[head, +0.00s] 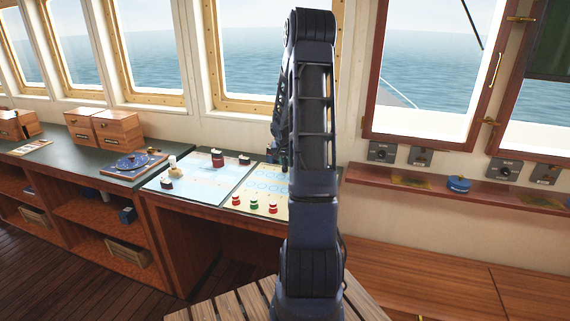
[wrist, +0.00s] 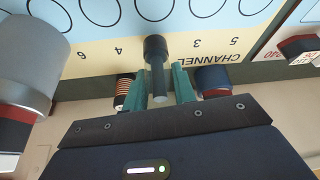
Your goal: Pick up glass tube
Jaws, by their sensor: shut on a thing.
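In the wrist view my gripper (wrist: 159,86) has its two teal fingers on either side of a slim dark tube with a wider black end and a paler grey tip (wrist: 156,60). It is shut on this piece, which appears to be the glass tube, though the dark shading hides whether it is glass. The tube lies over the printed chart (wrist: 100,50), near the word CHANNEL. I cannot tell whether it touches the chart. In the head view my arm covers most of the gripper and the tube.
A copper-striped piece (wrist: 123,88) and a blue-topped piece (wrist: 213,80) stand close on either side of the fingers. A large grey cylinder (wrist: 30,60) is at left. Red and green pieces (head: 254,204) stand on the chart table's front. Window frames rise behind.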

